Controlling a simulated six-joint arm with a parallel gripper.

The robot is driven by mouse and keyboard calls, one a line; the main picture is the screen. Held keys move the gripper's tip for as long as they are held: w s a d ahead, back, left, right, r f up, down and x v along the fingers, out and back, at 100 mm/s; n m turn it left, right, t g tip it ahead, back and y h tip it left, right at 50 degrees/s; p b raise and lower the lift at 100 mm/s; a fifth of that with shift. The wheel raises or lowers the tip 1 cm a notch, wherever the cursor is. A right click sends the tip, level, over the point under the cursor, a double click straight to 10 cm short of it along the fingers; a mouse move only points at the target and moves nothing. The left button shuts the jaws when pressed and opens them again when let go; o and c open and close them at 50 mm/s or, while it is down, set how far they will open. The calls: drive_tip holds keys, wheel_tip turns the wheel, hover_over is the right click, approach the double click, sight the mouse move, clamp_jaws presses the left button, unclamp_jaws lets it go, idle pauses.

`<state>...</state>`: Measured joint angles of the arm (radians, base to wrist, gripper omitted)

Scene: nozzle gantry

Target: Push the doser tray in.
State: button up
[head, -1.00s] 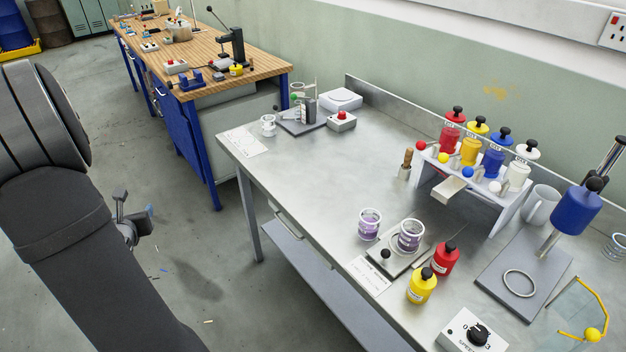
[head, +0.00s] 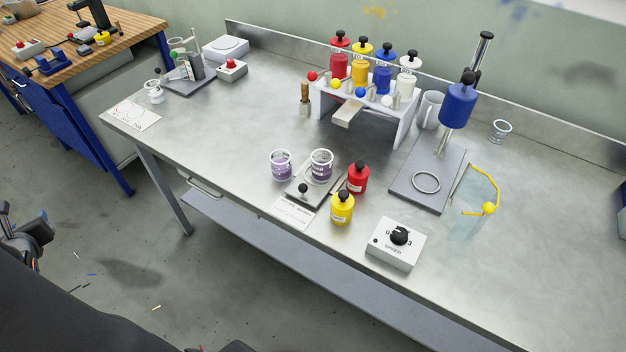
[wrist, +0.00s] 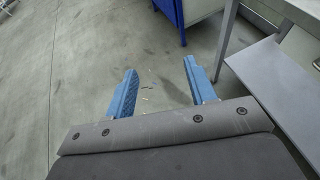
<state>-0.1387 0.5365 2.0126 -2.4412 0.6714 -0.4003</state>
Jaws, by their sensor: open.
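The doser tray (head: 347,113) is a pale, beige-grey slab sticking out toward the front of the white doser stand (head: 408,122). The stand holds red, yellow, blue and white bottles with matching coloured knobs in front of them. My gripper (wrist: 160,68) is open and empty in the wrist view, its two blue fingers apart above the bare floor. In the head view, part of my gripper (head: 22,238) shows at the left edge, off the bench and far from the tray.
Two cups with purple contents (head: 281,166), a red bottle (head: 358,178) and a yellow bottle (head: 342,208) stand in front of the stand. A wooden-handled tool (head: 305,98) stands left of it. A speed dial box (head: 396,243) sits near the bench's front edge.

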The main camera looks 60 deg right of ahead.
drive_tip(key=s+d+m+h, duration=0.1)
drive_tip(key=d, duration=0.2)
drive_tip(key=s+d+m+g, duration=0.1)
drive_tip(key=d, duration=0.2)
drive_tip(key=s+d+h, duration=0.1)
drive_tip(key=d, duration=0.2)
drive_tip(key=shift+s+r+m+h, duration=0.3)
drive_tip(key=shift+r+m, duration=0.05)
drive_tip(key=shift+m, duration=0.05)
clamp_jaws()
drive_tip(key=m+g+h, duration=0.3)
drive_tip(key=m+g, duration=1.1)
approach(302, 194)
drive_tip(key=f, duration=0.3)
drive_tip(key=shift+s+a+f, duration=0.15)
drive_tip(key=shift+a+f, duration=0.15)
drive_tip(key=shift+f, duration=0.1)
drive_tip(key=d, duration=0.3)
drive_tip(key=shift+s+r, duration=0.2)
drive_tip(key=shift+s, duration=0.05)
drive_tip(key=shift+s+d+r, duration=0.1)
drive_tip(key=shift+d, duration=0.45)
